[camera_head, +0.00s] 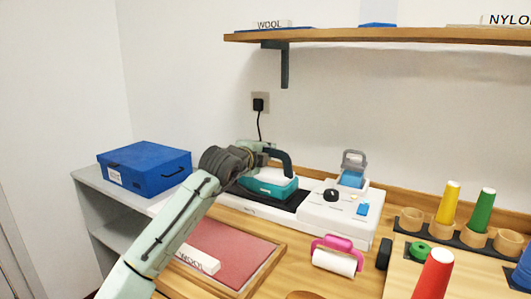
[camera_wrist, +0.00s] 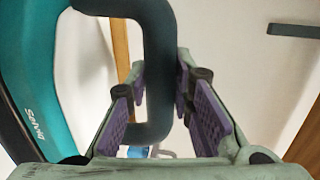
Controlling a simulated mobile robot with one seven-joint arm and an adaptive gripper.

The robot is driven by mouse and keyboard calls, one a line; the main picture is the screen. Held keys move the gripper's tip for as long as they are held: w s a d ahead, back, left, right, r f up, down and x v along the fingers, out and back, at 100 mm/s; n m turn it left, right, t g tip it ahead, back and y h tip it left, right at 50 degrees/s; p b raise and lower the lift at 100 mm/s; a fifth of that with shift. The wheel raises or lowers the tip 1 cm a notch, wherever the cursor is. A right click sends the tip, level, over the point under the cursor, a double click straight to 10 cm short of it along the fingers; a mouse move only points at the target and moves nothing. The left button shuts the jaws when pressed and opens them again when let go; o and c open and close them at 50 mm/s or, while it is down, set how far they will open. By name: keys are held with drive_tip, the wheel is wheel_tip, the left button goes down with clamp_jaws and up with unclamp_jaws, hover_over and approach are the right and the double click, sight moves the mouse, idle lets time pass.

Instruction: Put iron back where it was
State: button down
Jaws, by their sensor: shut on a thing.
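The iron is teal with a dark curved handle; its body (camera_head: 270,183) shows at the centre of the head view, over the black plate (camera_head: 290,200) of a white station. Whether its base touches the plate, I cannot tell. My gripper (camera_head: 268,151) reaches the handle from the left and is shut on it. In the wrist view the dark handle (camera_wrist: 158,75) passes between the purple finger pads of my gripper (camera_wrist: 160,100), and the iron's teal side (camera_wrist: 55,60) fills the left. My arm hides part of the station's left end.
A white unit (camera_head: 335,215) with a knob and blue-topped part adjoins the plate on the right. A pink-handled roller (camera_head: 336,256), a red mat (camera_head: 235,252) and a WOOL block (camera_head: 197,259) lie in front. Coloured cones stand right; a blue box (camera_head: 145,168) sits left. A shelf (camera_head: 400,38) hangs above.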

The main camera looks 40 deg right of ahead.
drive_tip(key=c, duration=1.4)
unclamp_jaws()
drive_tip(key=shift+r, duration=0.15)
drive_tip(key=b+v, duration=0.2)
drive_tip(key=v, duration=1)
drive_tip(key=shift+b, duration=0.35)
